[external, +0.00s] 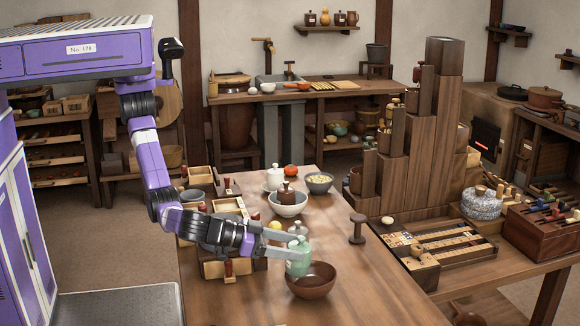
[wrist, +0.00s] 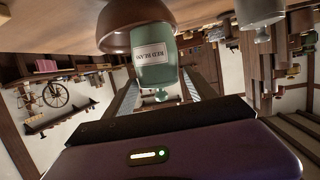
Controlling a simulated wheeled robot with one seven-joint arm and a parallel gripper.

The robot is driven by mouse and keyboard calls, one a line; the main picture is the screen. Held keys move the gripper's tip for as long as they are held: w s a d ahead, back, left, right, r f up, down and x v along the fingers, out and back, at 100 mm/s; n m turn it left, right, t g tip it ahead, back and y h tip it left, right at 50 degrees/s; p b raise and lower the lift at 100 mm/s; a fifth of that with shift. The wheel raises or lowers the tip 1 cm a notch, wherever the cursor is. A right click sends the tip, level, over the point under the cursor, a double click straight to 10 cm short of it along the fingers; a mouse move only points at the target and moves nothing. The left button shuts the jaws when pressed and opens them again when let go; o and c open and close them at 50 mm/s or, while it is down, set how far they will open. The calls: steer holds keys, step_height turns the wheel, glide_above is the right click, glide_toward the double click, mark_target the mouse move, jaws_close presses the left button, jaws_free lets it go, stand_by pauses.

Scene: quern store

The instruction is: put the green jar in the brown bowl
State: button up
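My gripper (external: 287,250) reaches in from the left, level with the jar's upper part. In the wrist view, which is upside down, the labelled green jar (wrist: 153,66) sits between my two fingers (wrist: 163,92). The brown bowl (wrist: 117,38) shows beyond and beside the jar. The bowl looks empty in the external view.
Wooden boxes (external: 213,268) are under my wrist. The table right of the brown bowl is clear.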

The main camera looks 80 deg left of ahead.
steer(key=shift+o, duration=0.9)
steer(key=shift+r, duration=0.1)
steer(key=shift+r+p, duration=0.7)
steer(key=shift+p, duration=0.15)
steer(key=v, duration=1.2)
steer(key=shift+f, duration=0.25)
